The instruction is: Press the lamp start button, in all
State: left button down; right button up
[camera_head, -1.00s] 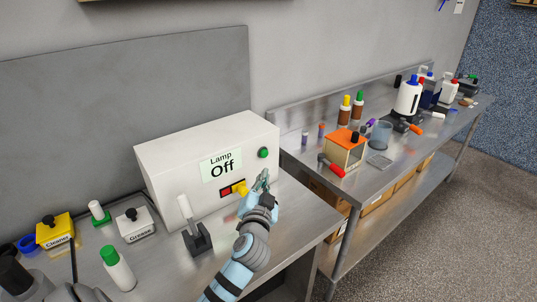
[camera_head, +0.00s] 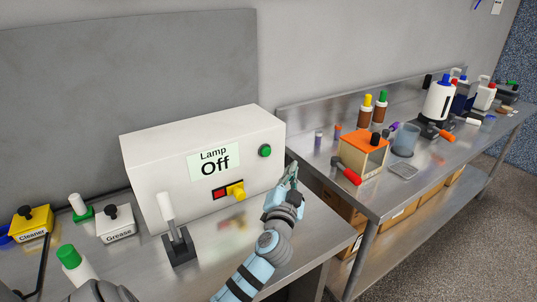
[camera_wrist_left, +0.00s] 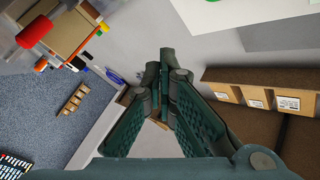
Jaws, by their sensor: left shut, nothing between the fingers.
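The white lamp box (camera_head: 155,175) stands on the near metal bench, and its display (camera_head: 215,162) reads "Lamp Off". A round green button (camera_head: 265,150) sits at the right of its front face. My left gripper (camera_head: 292,172) is just right of and below the green button, near the box's right end, apart from the button in the picture. In the left wrist view its fingers (camera_wrist_left: 165,58) are shut and empty; a white surface shows at top right. My right gripper is not in view.
A black-based white lever (camera_head: 178,242) stands before the box. Cleaner (camera_head: 31,224) and grease (camera_head: 116,224) containers are at left. Across a gap, the second bench holds an orange-topped box (camera_head: 362,152), a beaker (camera_head: 404,141) and bottles. Cardboard boxes sit on its lower shelf.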

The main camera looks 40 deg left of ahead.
aim_at(266, 152)
pick_arm(q)
jog(key=w+a+b, duration=0.1)
jog(key=w+a, duration=0.1)
jog(key=a, duration=0.6)
jog(key=shift+w, duration=0.2)
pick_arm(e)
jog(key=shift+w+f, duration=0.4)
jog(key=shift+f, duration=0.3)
pick_arm(q)
jog(key=shift+b, duration=0.3)
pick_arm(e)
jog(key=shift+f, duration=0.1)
pick_arm(q)
jog(key=shift+w+a, duration=0.15)
jog(key=shift+a, duration=0.2)
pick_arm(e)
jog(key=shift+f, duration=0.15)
pick_arm(q)
jog(key=shift+w+a+b, duration=0.1)
jog(key=shift+a+b, duration=0.25)
jog(key=shift+a, duration=0.1)
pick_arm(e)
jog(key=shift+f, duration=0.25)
pick_arm(q)
jog(key=shift+a+r, duration=0.1)
jog(key=shift+r, duration=0.1)
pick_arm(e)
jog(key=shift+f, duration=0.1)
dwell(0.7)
